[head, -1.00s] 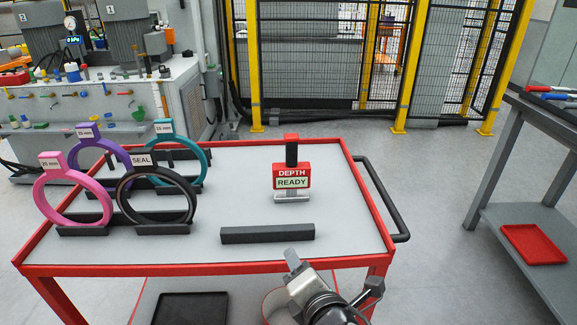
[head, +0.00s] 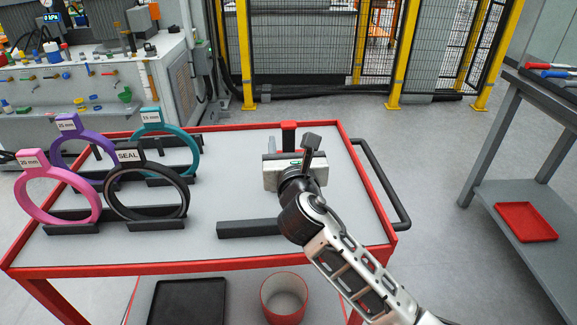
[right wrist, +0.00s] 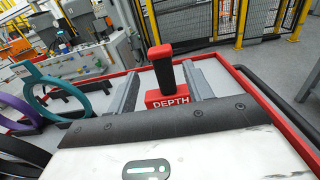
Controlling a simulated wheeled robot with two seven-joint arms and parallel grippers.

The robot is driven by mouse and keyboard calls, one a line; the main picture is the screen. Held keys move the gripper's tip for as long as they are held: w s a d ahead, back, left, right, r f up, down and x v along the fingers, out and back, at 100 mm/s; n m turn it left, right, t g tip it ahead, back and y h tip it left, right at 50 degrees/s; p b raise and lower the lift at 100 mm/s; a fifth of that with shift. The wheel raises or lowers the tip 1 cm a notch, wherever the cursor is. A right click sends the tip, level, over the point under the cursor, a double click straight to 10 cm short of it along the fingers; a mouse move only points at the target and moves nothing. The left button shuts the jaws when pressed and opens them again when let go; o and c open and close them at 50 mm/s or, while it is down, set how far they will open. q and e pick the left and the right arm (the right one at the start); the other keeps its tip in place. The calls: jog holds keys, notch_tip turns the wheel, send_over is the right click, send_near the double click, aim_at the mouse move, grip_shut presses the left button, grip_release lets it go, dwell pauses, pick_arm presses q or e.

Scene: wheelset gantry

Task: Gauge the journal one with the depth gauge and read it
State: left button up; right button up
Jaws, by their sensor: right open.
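The depth gauge (head: 289,131) stands on the cart top, with a red cap, a black grip and a red body. In the head view my right gripper (head: 288,165) hides most of it. In the right wrist view the gauge (right wrist: 164,75) stands upright between the two open grey fingers, with gaps on both sides. The word DEPTH shows on its body; the line below it is hidden by my gripper housing. My right gripper is empty. My left gripper is out of view. I cannot make out journal one in these frames.
On the cart's left stand a pink ring (head: 57,222), a purple ring (head: 66,124), a teal ring (head: 198,150) and a black SEAL ring (head: 183,192). A dark bar (head: 240,229) lies near the front. A black handle (head: 381,180) runs along the right side.

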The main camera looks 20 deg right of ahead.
aim_at(289, 131)
jog(key=w, duration=0.2)
jog(key=w+d, duration=0.1)
jog(key=w, duration=0.2)
jog(key=shift+w+d+r, duration=0.2)
jog(key=shift+w+r, duration=0.05)
jog(key=shift+w, duration=0.05)
grip_shut()
